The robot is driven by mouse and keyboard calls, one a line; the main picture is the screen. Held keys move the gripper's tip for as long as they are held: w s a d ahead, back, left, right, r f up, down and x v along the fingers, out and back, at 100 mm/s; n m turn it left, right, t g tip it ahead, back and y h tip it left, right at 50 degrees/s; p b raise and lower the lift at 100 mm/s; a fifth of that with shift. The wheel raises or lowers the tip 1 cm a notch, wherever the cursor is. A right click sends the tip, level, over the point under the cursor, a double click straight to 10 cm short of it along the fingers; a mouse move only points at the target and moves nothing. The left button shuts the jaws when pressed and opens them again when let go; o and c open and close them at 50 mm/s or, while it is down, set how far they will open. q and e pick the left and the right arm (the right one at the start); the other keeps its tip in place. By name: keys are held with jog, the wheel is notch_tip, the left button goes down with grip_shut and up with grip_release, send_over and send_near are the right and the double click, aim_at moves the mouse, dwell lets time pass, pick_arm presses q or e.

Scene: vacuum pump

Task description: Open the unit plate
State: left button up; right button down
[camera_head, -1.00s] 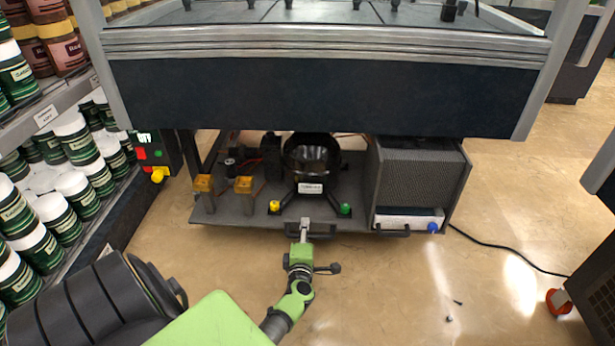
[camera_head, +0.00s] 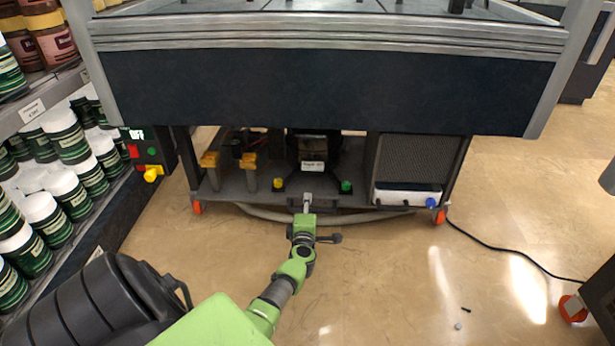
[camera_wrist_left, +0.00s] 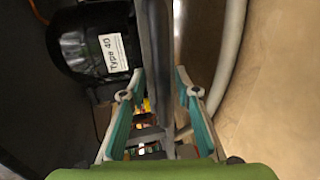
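The unit plate (camera_head: 262,192) is a grey slab low under the cabinet. It carries a black compressor (camera_head: 312,150), which is partly hidden behind the cabinet's lower edge; its "Type 40" label shows in the left wrist view (camera_wrist_left: 108,52). A dark handle (camera_head: 338,204) runs along the plate's front. My left gripper (camera_head: 307,203) is at this handle. In the left wrist view its teal fingers (camera_wrist_left: 159,95) lie on either side of a dark bar; whether they clamp it I cannot tell. My right gripper is not in view.
The cabinet (camera_head: 320,92) overhangs the plate. A condenser box (camera_head: 417,155) is at right. Red casters (camera_head: 197,208) and a pale hose (camera_head: 265,213) show below. A jar shelf (camera_head: 60,205) with a switch box (camera_head: 140,152) bounds the left. A cable (camera_head: 500,258) crosses the floor at right.

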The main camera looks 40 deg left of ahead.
pick_arm(q)
jog(key=shift+p+v, duration=0.7)
jog(key=shift+v, duration=0.25)
jog(key=p+v, duration=0.6)
jog(key=v, duration=0.8)
dwell(0.6)
jog(key=shift+w, duration=0.15)
